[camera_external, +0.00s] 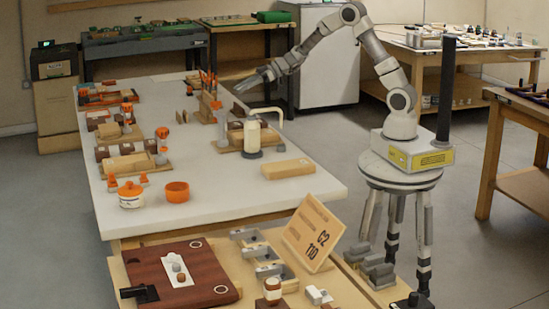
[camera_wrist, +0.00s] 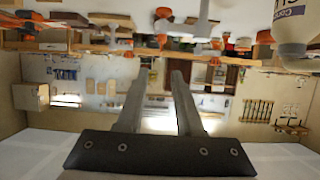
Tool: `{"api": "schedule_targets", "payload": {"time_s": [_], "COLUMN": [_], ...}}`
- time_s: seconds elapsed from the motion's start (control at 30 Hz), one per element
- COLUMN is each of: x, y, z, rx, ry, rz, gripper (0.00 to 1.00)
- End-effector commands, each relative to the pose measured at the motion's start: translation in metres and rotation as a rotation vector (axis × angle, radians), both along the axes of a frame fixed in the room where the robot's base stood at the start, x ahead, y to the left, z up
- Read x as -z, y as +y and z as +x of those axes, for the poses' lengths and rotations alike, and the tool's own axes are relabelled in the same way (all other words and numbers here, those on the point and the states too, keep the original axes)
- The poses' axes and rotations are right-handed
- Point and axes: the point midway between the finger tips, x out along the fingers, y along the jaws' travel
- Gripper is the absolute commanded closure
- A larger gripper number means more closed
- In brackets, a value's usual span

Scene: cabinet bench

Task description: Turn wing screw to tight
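My gripper (camera_external: 256,80) is above the far right part of the white table (camera_external: 222,160), pointing left. In the wrist view my gripper (camera_wrist: 161,76) has its two grey fingers apart with nothing between them. I cannot clearly pick out the wing screw. Orange-headed upright parts stand on wooden blocks at the table's left, one at the back (camera_external: 127,108) and one nearer (camera_external: 162,138). In the wrist view, which looks upside down, an orange part (camera_wrist: 163,14) shows above the fingertips, apart from them. Whether any of these is the wing screw is too small to tell.
A cream bottle (camera_external: 252,134) stands on the table below my gripper; it also shows in the wrist view (camera_wrist: 294,25). Upright tools in a wooden holder (camera_external: 209,92) stand close by. An orange bowl (camera_external: 177,192) and a lidded pot (camera_external: 131,195) stand nearer. The table's middle is mostly clear.

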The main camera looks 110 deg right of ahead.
Motion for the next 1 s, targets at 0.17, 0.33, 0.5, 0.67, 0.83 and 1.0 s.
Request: {"api": "schedule_targets", "payload": {"time_s": [0.17, 0.33, 0.5, 0.67, 0.83, 1.0], "x": [0.015, 0.029, 0.039, 0.044, 0.045, 0.045], "y": [0.001, 0.001, 0.001, 0.001, 0.0, 0.001], "z": [0.038, 0.071, 0.095, 0.107, 0.11, 0.11], "rx": [-0.004, -0.004, -0.003, -0.002, -0.001, -0.001], "ry": [0.001, 0.001, 0.0, 0.001, 0.0, 0.0], "rz": [0.001, 0.001, 0.001, 0.001, -0.001, -0.001], "gripper": [0.65, 0.65, 0.65, 0.65, 0.65, 0.65]}}
